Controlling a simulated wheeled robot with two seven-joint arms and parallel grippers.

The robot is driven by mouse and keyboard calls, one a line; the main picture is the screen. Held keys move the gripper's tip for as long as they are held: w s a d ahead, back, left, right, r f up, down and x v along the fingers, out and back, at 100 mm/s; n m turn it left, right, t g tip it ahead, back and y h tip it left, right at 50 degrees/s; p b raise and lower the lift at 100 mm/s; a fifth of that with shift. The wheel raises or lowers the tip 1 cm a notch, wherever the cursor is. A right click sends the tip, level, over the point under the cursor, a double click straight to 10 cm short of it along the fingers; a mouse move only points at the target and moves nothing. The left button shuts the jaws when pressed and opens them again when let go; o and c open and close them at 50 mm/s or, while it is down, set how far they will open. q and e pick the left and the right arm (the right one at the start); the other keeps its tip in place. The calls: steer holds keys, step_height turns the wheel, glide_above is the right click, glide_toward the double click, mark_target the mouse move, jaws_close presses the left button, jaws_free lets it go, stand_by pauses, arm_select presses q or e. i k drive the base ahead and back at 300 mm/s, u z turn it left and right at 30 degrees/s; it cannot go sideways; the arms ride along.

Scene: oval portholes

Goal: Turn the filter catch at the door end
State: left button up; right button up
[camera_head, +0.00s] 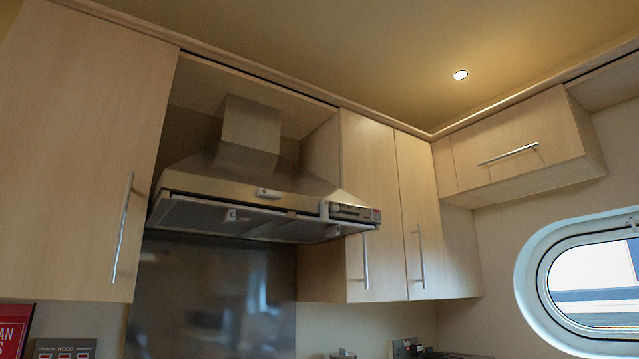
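A steel range hood (262,181) hangs between the wooden cupboards, with flat filter panels (205,218) on its underside. A small pale catch (238,215) shows on the left filter panel. Another small pale catch (333,231) shows near the right end of the underside. Both are too small to tell how they are turned. The door is not in view, so I cannot tell which catch is at the door end. Neither of my grippers is in view.
A tall cupboard (82,150) stands left of the hood, and more cupboards (368,200) stand to its right. A dark splashback (212,300) is below. An oval porthole (590,280) is at the right. A red sign (12,328) and labelled switches (65,349) are at the lower left.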

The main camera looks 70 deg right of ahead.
mark_target(262, 193)
steer(key=k, duration=0.2)
steer(key=z, duration=1.4)
